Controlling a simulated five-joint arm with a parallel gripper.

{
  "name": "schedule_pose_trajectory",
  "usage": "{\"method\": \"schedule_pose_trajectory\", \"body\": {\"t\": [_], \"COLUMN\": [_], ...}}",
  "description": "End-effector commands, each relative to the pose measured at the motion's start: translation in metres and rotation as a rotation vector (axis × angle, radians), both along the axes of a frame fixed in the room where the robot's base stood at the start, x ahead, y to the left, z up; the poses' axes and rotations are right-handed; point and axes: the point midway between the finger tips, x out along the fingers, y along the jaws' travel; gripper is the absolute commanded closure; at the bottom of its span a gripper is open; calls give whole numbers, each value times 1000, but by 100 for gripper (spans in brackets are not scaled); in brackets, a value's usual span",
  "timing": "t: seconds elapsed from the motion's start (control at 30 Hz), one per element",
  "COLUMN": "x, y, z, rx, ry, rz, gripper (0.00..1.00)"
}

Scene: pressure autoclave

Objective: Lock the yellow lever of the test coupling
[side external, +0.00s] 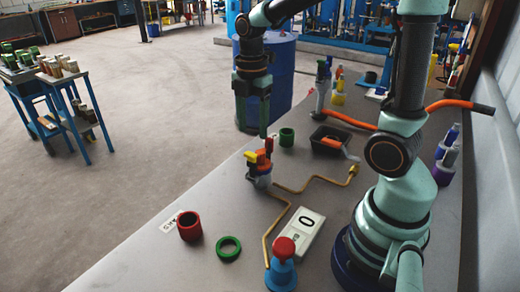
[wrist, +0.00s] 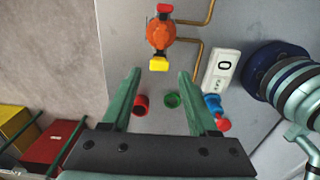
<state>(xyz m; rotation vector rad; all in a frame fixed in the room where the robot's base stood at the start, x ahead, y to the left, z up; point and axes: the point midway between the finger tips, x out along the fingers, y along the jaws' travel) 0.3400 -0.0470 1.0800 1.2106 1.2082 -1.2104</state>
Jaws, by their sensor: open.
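The test coupling (side external: 260,179) stands on the grey bench, with an orange upper part that also shows in the wrist view (wrist: 160,36). Its yellow lever (side external: 252,157) sticks out on the left side of the coupling. In the wrist view the yellow lever (wrist: 158,64) points down the picture, between my fingertips. A red lever (side external: 269,144) is on the opposite side, at the top in the wrist view (wrist: 164,8). My gripper (side external: 264,132) hangs above the coupling, green fingers down. It is open and empty, its fingertips (wrist: 159,72) apart on either side of the yellow lever's line. I cannot tell exactly how high.
Brass pipes (side external: 312,182) run from the coupling along the bench. A red cup (side external: 189,226), green ring (side external: 228,248), white gauge box (side external: 299,232) and blue valve with red knob (side external: 281,270) stand nearby. A green cup (side external: 287,137) and black tray (side external: 331,141) lie behind.

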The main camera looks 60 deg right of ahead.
Motion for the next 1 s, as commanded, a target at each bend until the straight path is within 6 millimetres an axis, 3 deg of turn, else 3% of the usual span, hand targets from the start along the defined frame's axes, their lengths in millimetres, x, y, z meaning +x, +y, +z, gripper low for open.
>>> {"method": "schedule_pose_trajectory", "body": {"t": [0.1,0.3,0.73,0.87,1.0], "x": [1,0,-1,-6,-17], "y": [0,0,1,5,15], "z": [20,37,39,44,52], "rx": [-1,0,-1,-2,15], "ry": [-4,-1,-7,-50,-136], "rz": [-1,-1,-21,-146,-410], "gripper": [40,40,40,40,40]}}
